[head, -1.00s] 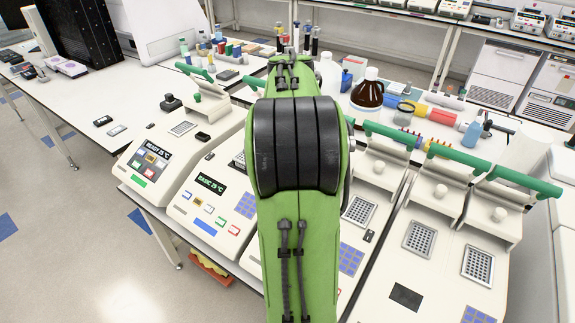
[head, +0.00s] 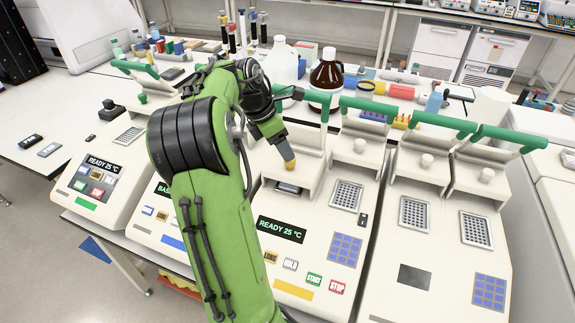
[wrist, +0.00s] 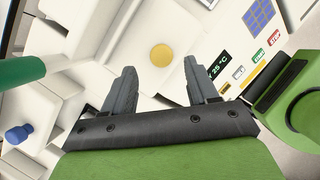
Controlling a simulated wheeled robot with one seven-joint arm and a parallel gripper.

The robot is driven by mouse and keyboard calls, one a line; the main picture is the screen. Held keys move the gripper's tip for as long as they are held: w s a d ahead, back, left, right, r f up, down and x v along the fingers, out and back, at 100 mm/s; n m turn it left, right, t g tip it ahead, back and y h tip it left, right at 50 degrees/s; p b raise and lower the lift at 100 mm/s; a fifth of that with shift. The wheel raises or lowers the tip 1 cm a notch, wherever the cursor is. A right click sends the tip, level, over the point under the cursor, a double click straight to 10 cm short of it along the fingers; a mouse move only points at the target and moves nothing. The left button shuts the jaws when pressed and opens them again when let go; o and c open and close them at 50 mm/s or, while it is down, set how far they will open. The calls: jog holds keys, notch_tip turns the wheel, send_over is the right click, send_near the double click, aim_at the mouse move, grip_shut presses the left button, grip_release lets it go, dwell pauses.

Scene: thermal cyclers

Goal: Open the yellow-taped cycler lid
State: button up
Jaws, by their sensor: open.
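The yellow-taped cycler (head: 318,265) stands in the middle of the bench, with a yellow strip (head: 293,290) on its front and a READY 25 °C display. Its left lid (head: 309,170) has a green handle bar (head: 313,97), partly behind my arm. I cannot tell how far this lid is raised; no well block shows in front of it. My gripper (wrist: 160,88) is open and empty over the cycler. In the wrist view, a round yellow knob (wrist: 162,53) lies beyond and between the fingertips, apart from them. The green bar (wrist: 22,72) shows at left.
Raised lids with green bars and exposed well blocks (head: 413,214) stand to the right. Another cycler (head: 100,175) stands at left. Behind are a brown bottle (head: 326,76), a white jug (head: 281,64) and tubes.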

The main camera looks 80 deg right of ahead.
jog(key=b+x, duration=0.1)
jog(key=x, duration=0.4)
jog(key=shift+s+d+f, duration=0.1)
jog(key=shift+s+f, duration=0.1)
jog(key=shift+f, duration=0.15)
grip_shut()
